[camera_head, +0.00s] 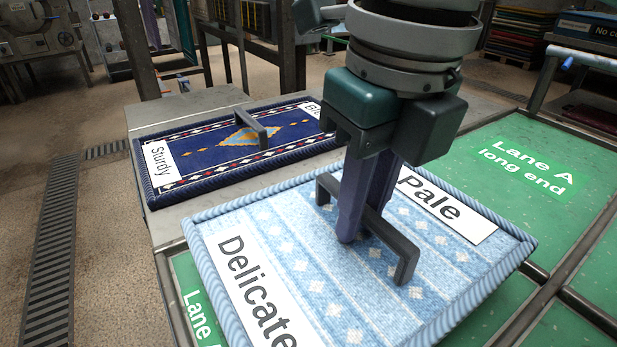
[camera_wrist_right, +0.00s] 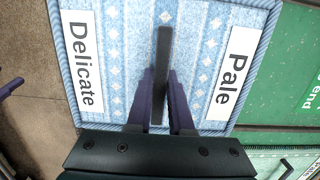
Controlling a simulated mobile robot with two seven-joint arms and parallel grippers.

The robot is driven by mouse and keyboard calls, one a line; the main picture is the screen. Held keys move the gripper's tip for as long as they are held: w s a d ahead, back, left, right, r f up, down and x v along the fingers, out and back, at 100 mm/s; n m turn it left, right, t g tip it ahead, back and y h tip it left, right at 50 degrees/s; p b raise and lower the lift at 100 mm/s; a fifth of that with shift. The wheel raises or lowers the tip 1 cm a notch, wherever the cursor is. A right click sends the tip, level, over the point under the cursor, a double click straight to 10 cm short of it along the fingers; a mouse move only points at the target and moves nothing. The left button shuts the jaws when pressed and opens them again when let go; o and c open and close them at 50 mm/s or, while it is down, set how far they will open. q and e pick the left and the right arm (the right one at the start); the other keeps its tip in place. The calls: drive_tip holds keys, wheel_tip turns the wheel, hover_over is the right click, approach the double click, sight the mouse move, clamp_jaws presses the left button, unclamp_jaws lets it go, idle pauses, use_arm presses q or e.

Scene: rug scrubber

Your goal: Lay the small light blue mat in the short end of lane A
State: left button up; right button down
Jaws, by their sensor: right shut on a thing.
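The light blue mat (camera_head: 323,290) has a pale diamond pattern, a corded rim, and white labels reading "Delicate" and "Pale". My right gripper (camera_head: 362,232) is shut on the dark bar handle across the mat's middle. The right wrist view shows the mat (camera_wrist_right: 198,60) with the handle between the gripper's fingers (camera_wrist_right: 161,105). The mat is over the near green lane surface (camera_head: 187,277), where a partly covered "Lane A" label shows at its left edge. I cannot tell whether the mat touches the surface.
A dark blue patterned mat (camera_head: 205,168) labelled "Sturdy" lies behind on a grey surface. The green "Lane A long end" area (camera_head: 490,150) at the right is clear, bordered by dark metal rails (camera_head: 560,275). A floor drain grate (camera_head: 50,240) runs at the left.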

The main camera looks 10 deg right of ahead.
sight(359, 238)
drive_tip(key=shift+f+b, duration=0.55)
drive_tip(key=shift+f, duration=1.75)
drive_tip(key=shift+f, duration=0.2)
drive_tip(key=c, duration=0.8)
unclamp_jaws()
drive_tip(key=r+p, duration=0.1)
drive_tip(key=r, duration=0.2)
drive_tip(key=r+p, duration=0.1)
drive_tip(key=r, duration=0.3)
drive_tip(key=s+r+p, duration=0.1)
drive_tip(key=r, duration=0.3)
drive_tip(key=shift+s+d+r, duration=0.1)
drive_tip(key=shift+d+r, duration=0.1)
drive_tip(key=shift+s+r, duration=0.1)
drive_tip(key=shift+r, duration=0.4)
